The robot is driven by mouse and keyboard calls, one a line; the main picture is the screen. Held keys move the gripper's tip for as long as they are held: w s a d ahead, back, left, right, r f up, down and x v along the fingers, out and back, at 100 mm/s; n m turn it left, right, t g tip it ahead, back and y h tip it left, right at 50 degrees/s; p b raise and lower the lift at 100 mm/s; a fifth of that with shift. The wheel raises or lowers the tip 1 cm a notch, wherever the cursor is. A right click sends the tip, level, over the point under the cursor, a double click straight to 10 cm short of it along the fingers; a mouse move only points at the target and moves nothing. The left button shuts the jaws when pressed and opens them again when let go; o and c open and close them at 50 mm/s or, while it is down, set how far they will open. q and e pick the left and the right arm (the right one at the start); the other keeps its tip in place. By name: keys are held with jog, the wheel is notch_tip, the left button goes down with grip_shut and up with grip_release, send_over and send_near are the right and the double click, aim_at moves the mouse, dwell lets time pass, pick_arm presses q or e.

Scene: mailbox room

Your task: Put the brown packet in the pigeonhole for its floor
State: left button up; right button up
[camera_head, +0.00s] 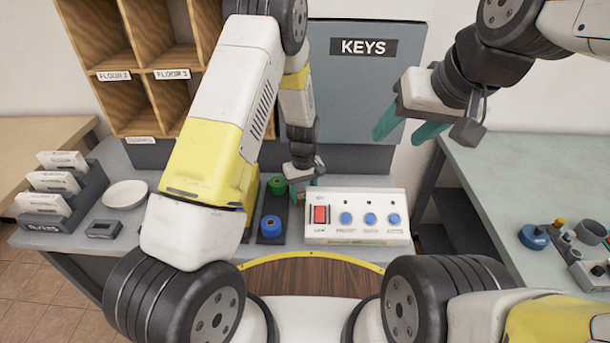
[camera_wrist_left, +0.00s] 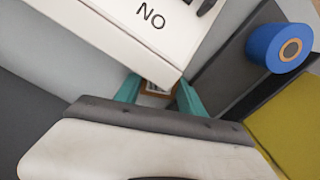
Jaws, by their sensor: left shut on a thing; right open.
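My left gripper (camera_head: 304,186) reaches down to the counter between the tape rolls and the white control box. In the left wrist view its teal fingers (camera_wrist_left: 157,92) are shut on a small brown thing with a white label, which I take as the brown packet (camera_wrist_left: 158,93). Most of the packet is hidden, and its label is too small to read. The wooden pigeonholes (camera_head: 140,78) stand at the back left, with floor labels on their shelf edges, partly covered by my left arm. My right gripper (camera_head: 408,128) is open and empty in front of the key cabinet.
The white control box (camera_head: 356,232) with a red switch and blue knobs is close beside my left gripper. Blue (camera_head: 271,226) and green (camera_head: 277,185) rolls stand left of it. A white bowl (camera_head: 125,194) and card rack (camera_head: 62,207) are further left. The grey key cabinet (camera_head: 350,75) stands behind.

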pick_arm(q)
jog(key=o, duration=1.1)
jog(key=shift+f, duration=0.15)
